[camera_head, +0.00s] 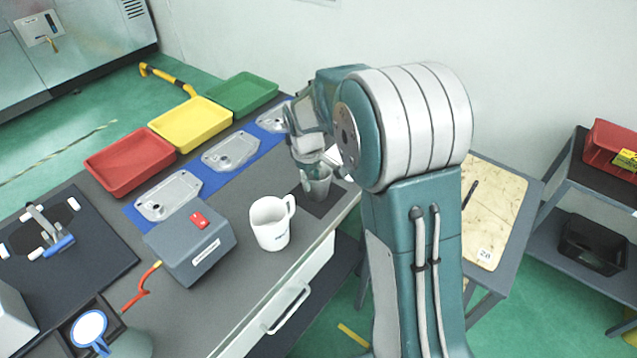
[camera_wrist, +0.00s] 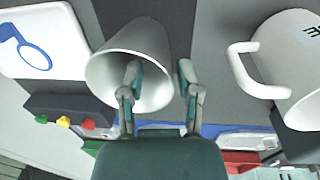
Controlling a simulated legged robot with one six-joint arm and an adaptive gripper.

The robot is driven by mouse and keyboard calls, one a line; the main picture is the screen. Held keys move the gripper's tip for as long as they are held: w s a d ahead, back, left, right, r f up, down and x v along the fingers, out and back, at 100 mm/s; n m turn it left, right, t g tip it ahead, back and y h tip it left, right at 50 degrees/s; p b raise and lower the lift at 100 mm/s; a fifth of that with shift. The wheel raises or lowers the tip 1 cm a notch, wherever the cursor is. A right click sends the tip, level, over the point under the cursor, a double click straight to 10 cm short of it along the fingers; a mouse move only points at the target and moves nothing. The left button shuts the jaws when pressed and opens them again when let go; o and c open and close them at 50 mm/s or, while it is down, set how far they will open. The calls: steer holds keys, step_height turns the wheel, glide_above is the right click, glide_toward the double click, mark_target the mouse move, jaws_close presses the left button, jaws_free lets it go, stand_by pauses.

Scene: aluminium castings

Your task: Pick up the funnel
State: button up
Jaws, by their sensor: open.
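The funnel (camera_head: 317,187) is a light grey, tapered, hollow piece on a dark mat near the table's right edge. In the wrist view the funnel (camera_wrist: 150,40) shows its wide round opening towards the camera. My gripper (camera_head: 321,163) is right at it, partly hiding its top. In the wrist view my gripper (camera_wrist: 160,75) is open. One finger overlaps the funnel's opening and seems to be inside it; the other finger is outside, to the right of its wall. I cannot tell whether either finger touches it.
A white mug (camera_head: 270,225) stands close by, its handle towards the funnel. A grey box with a red switch (camera_head: 190,250) is beyond it. Metal castings (camera_head: 230,152) lie on a blue mat. Red (camera_head: 130,160), yellow (camera_head: 190,124) and green (camera_head: 240,93) trays line the far edge.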

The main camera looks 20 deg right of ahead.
steer(key=shift+w+f, duration=0.15)
steer(key=shift+f, duration=0.95)
steer(key=shift+a+f, duration=0.15)
steer(key=shift+a, duration=0.7)
steer(key=c, duration=0.4)
steer(key=shift+d, duration=0.2)
jaws_close()
steer(key=shift+d, duration=0.4)
